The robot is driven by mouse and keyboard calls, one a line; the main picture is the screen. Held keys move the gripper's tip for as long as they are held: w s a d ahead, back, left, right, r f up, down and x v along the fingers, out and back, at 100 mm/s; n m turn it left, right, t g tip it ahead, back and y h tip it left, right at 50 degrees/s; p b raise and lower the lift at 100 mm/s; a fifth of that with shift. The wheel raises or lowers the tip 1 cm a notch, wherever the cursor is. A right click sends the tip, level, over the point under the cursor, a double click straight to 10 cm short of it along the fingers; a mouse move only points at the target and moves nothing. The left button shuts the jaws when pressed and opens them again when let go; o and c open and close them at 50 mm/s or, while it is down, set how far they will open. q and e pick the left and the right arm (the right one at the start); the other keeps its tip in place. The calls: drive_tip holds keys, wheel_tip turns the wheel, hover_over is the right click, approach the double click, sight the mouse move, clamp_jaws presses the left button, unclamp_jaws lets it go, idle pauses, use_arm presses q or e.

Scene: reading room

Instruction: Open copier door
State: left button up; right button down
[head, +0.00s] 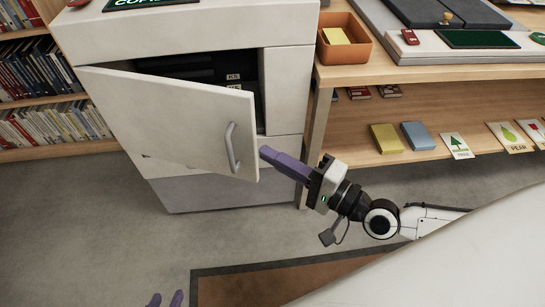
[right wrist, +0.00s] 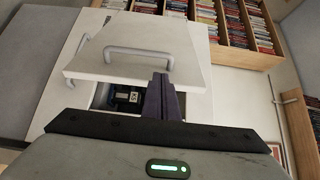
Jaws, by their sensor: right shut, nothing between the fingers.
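The copier (head: 190,30) is a pale cabinet, and its white door (head: 165,115) stands partly open, swung out on its left side. The door's grey handle (head: 231,147) is near its free right edge; it also shows in the right wrist view (right wrist: 138,52). Dark parts of the inside (head: 185,68) show through the gap. My right gripper (head: 266,154) is shut and empty, its purple fingers just right of the door's free edge; contact is unclear. In the right wrist view its fingers (right wrist: 161,85) overlap the door edge. My left gripper (head: 165,299) is open at the bottom edge, mostly cut off.
A wooden shelf unit (head: 455,165) with books and picture cards stands right of the copier, an orange bin (head: 343,40) on top. A bookcase (head: 40,80) is at the left.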

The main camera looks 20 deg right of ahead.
sight(247, 143)
drive_tip(key=x, duration=0.6)
drive_tip(key=shift+w+a, duration=0.35)
drive_tip(key=shift+w, duration=0.1)
